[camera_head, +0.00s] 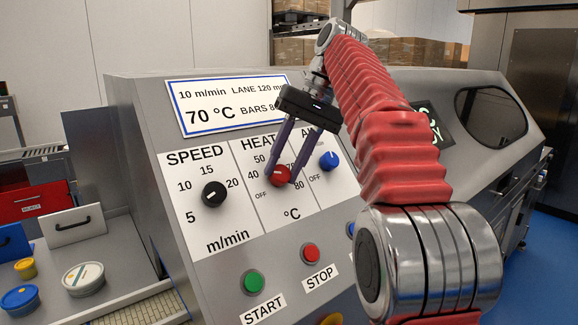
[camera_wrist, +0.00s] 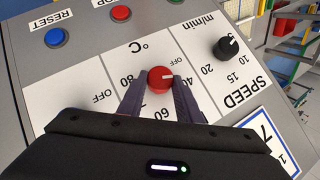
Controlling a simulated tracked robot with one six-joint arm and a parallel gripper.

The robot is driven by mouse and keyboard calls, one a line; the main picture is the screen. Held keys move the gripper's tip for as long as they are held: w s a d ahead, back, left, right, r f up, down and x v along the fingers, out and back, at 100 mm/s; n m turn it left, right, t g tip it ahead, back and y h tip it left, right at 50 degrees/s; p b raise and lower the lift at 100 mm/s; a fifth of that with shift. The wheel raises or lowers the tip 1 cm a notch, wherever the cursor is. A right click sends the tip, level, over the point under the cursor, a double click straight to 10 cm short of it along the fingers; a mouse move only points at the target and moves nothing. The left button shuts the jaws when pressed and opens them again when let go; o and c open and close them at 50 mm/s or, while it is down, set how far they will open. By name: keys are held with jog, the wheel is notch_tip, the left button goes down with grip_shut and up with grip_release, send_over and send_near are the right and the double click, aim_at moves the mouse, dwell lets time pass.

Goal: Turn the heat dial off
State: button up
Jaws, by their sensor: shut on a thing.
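The red heat dial (camera_head: 281,175) sits on the sloping control panel, under the partly hidden HEAT label. It also shows in the wrist view (camera_wrist: 159,84). My gripper (camera_head: 285,174) has its two purple fingers on either side of the dial and is shut on it; the fingertips (camera_wrist: 159,82) also show in the wrist view. The dial's white mark points left in the head view, roughly toward 40, and right in the wrist view. OFF (camera_head: 261,197) is printed at the dial's lower left. The fingers hide part of the scale.
The black speed dial (camera_head: 214,194) is left of the heat dial, and a blue dial (camera_head: 329,160) is close on its right. Green start (camera_head: 253,281) and red stop (camera_head: 311,253) buttons sit below. My red-sleeved arm covers the panel's right part.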

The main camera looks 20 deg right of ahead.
jog(key=n+h, duration=0.3)
jog(key=shift+a, duration=0.4)
jog(key=shift+s+a+n+t+h, duration=0.15)
jog(key=shift+n+t+h, duration=0.35)
jog(key=shift+n+h, duration=0.7)
jog(key=o, duration=1)
jog(key=shift+o, duration=0.2)
